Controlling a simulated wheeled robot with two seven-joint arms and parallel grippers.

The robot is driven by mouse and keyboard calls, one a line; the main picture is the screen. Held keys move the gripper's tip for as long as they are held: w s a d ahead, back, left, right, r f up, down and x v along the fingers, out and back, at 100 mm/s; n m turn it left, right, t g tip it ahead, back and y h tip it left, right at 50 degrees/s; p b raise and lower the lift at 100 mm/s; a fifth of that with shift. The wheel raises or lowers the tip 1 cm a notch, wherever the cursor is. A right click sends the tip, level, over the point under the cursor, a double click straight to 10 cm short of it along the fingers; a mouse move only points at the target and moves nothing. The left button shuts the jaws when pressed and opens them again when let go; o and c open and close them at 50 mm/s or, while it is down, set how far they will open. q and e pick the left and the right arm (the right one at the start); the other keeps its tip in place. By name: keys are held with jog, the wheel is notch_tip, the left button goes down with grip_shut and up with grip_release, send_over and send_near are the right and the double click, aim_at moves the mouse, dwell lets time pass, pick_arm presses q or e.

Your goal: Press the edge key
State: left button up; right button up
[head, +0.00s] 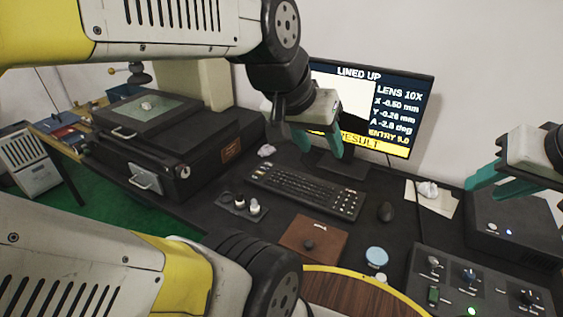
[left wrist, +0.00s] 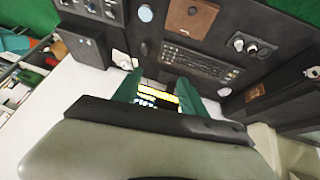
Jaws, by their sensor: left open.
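I cannot make out which key is the edge key, as no label is legible. A black keyboard (head: 305,190) lies on the desk below the monitor and also shows in the left wrist view (left wrist: 200,62). A control panel (head: 485,280) with knobs, a blue switch and green lights stands at the lower right. My left gripper (head: 318,143) is open and empty, in front of the monitor and above the keyboard's far side. Its two green fingers stand apart in the left wrist view (left wrist: 158,90). My right gripper (head: 475,192) is at the right, fingers apart, empty.
The monitor (head: 408,105) reads "LINED UP", partly hidden by my left gripper. A mouse (head: 386,211), a brown pad (head: 313,238), a blue disc (head: 377,255) and a small black box (head: 512,228) are on the desk. A dark instrument (head: 180,160) fills the left.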

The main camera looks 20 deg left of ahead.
pick_arm(q)
grip_shut()
dwell(0.3)
dwell(1.6)
